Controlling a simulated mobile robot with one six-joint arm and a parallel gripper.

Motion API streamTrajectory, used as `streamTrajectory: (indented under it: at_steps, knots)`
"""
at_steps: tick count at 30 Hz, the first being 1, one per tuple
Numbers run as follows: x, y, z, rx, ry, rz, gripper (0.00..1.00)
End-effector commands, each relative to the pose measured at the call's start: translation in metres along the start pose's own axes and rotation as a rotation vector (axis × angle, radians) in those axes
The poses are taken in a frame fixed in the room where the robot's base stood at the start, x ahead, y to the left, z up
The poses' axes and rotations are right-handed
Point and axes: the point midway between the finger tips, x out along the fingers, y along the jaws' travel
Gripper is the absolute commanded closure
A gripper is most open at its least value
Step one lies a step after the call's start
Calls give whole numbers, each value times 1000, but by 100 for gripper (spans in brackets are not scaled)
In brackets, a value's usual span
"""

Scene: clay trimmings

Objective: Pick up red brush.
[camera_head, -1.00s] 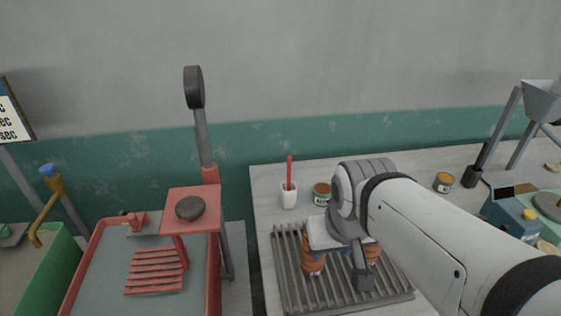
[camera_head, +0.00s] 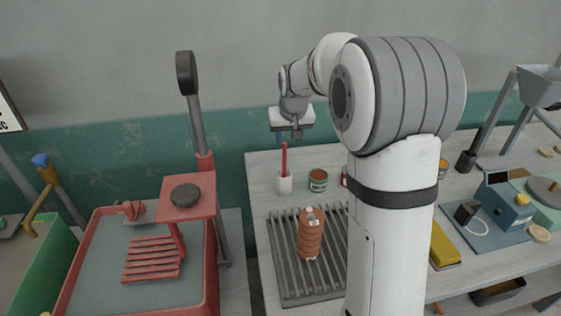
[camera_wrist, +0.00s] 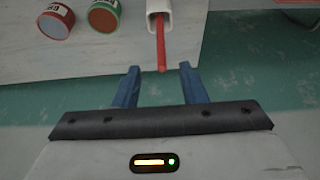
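The red brush (camera_head: 284,158) stands upright in a small white cup (camera_head: 284,185) near the back left of the worktop; only its handle shows. In the wrist view the red handle (camera_wrist: 161,50) sticks out of the white cup (camera_wrist: 158,8) toward the space between my fingertips. My gripper (camera_head: 288,135) is above the cup, close over the top of the handle. In the wrist view my gripper's two blue fingers (camera_wrist: 159,72) are apart, with nothing clasped between them. I cannot tell whether the handle tip is between the fingers or just short of them.
A green-labelled can (camera_head: 318,181) stands right of the cup. A brown ribbed clay piece (camera_head: 310,235) stands on the grey slatted rack (camera_head: 283,262) in front. A red stand (camera_head: 190,200) with a tall post is at left. The wall is close behind.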

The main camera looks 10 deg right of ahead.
Motion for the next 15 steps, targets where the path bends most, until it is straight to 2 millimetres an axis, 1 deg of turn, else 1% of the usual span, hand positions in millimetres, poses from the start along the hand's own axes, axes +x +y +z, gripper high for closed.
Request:
streamTrajectory:
  at_steps: [1,5,15]
  knots:
    - [10,0,-8,0,0,0,62]
    - [22,0,-19,1,7,0,62]
    - [58,0,-22,2,5,0,62]
